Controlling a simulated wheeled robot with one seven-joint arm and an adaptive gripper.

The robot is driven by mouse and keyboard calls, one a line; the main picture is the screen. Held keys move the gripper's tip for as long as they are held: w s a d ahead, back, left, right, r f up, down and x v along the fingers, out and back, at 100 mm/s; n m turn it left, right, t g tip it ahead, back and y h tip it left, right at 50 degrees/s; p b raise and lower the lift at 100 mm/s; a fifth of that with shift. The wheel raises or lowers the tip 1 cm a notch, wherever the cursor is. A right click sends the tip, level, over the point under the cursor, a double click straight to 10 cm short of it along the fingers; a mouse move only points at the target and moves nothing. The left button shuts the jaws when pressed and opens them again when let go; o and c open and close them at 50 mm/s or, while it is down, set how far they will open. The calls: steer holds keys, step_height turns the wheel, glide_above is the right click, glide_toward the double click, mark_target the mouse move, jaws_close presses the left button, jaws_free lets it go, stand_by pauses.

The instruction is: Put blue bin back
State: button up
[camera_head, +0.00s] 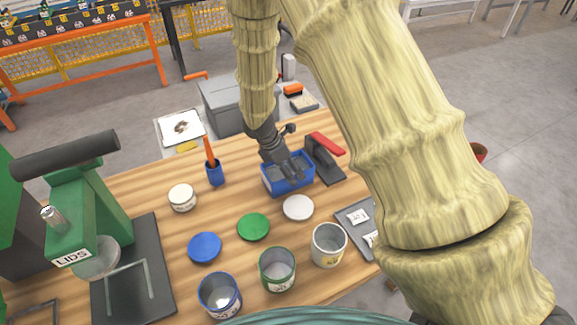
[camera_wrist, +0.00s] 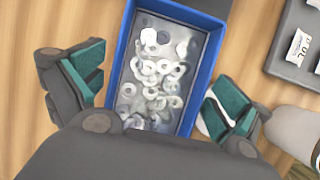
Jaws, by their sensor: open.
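The blue bin (camera_head: 279,187) stands on the wooden table, near the middle of the head view. In the wrist view the bin (camera_wrist: 209,61) holds many pale ring-shaped pieces (camera_wrist: 158,80) on a grey floor. My gripper (camera_head: 287,172) is over the bin, pointing down. In the wrist view my gripper (camera_wrist: 150,95) is open, with one teal-padded finger at each side of the bin. The left finger is apart from the bin wall; the right finger is close to the wall, and I cannot tell if it touches.
A red-handled grey tool (camera_head: 325,155) stands right behind the bin. A blue cup (camera_head: 215,173) is to the left. A white lid (camera_head: 298,208), green lid (camera_head: 253,227) and open cans (camera_head: 329,244) lie in front. A grey tray (camera_head: 352,220) is at right. A green lid press (camera_head: 85,205) stands at left.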

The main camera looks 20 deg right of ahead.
steer(key=b+v, duration=0.2)
steer(key=v, duration=1)
steer(key=shift+a+b+x, duration=0.2)
steer(key=shift+b+x, duration=0.45)
steer(key=shift+x, duration=1.6)
steer(key=shift+a+b+x, duration=0.15)
steer(key=shift+b+x, duration=0.45)
steer(key=shift+x, duration=1.7)
steer(key=shift+a+p+x, duration=0.1)
steer(key=shift+p+x, duration=0.2)
steer(key=shift+x, duration=1.05)
steer(key=shift+a+p+x, duration=0.15)
steer(key=shift+p+x, duration=0.15)
steer(key=shift+x, duration=1.05)
steer(key=shift+f, duration=0.1)
steer(key=c, duration=1.6)
